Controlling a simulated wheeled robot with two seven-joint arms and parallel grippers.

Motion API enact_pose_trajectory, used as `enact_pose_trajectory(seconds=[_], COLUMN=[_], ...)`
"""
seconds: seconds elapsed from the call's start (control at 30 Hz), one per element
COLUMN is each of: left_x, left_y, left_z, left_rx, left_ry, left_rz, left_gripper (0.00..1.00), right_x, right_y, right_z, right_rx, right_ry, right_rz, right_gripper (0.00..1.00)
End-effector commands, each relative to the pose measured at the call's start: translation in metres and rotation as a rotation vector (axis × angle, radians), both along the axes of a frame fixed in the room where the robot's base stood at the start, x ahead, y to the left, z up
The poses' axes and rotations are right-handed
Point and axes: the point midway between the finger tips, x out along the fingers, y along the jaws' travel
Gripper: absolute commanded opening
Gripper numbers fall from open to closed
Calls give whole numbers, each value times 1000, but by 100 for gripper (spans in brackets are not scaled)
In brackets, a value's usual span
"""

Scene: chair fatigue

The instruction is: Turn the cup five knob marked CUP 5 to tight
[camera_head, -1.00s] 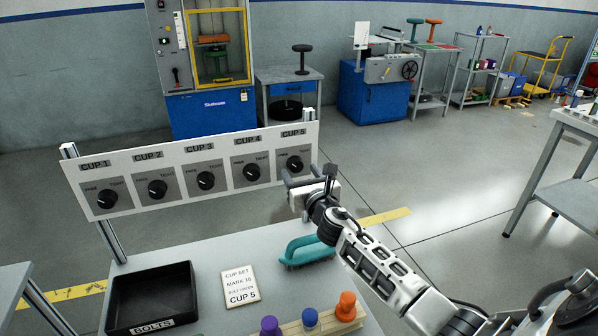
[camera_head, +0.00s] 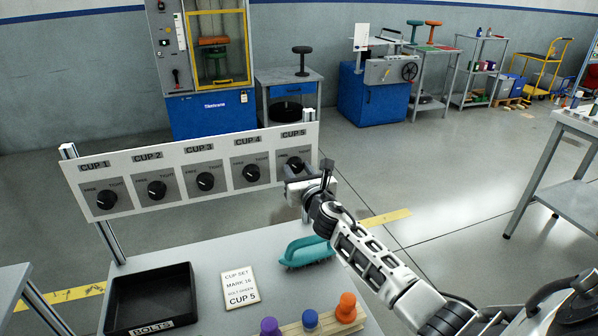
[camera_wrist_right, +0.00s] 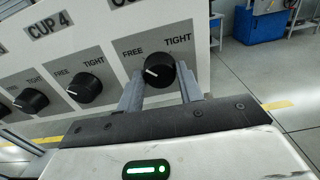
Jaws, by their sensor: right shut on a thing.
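The CUP 5 knob (camera_head: 294,163) is a black dial at the right end of a white panel (camera_head: 232,150). In the right wrist view the CUP 5 knob (camera_wrist_right: 155,69) sits between the two fingers of my right gripper (camera_wrist_right: 160,85), with its white pointer line toward the FREE side, on the left. FREE and TIGHT are printed above it. My right gripper, also in the head view (camera_head: 300,172), is shut on this knob and hides its lower part there. My left gripper is not in view.
The panel also carries the CUP 4 knob (camera_head: 251,172) and several others to the left. Below are a black BOLTS tray (camera_head: 112,290), a CUP 5 card (camera_head: 240,287), a teal handled object (camera_head: 305,252) and coloured pegs (camera_head: 310,318) on the table. Floor right of the panel is clear.

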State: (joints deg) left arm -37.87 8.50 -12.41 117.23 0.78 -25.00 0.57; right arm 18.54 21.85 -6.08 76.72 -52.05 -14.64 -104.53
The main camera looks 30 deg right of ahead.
Motion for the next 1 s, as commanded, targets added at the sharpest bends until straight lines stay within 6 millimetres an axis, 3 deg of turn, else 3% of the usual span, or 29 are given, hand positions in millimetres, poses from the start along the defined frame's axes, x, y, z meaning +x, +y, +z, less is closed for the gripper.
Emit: enact_pose_trajectory(seconds=[0.37, 1.0], left_x=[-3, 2], left_y=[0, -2], left_z=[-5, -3], left_rx=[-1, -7], left_ry=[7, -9], left_rz=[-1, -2], left_gripper=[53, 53], right_x=[0, 0], right_y=[0, 1], right_z=[-1, -2], right_rx=[217, 809], right_ry=[-51, -193], right_rz=[0, 0], right_gripper=[13, 13])
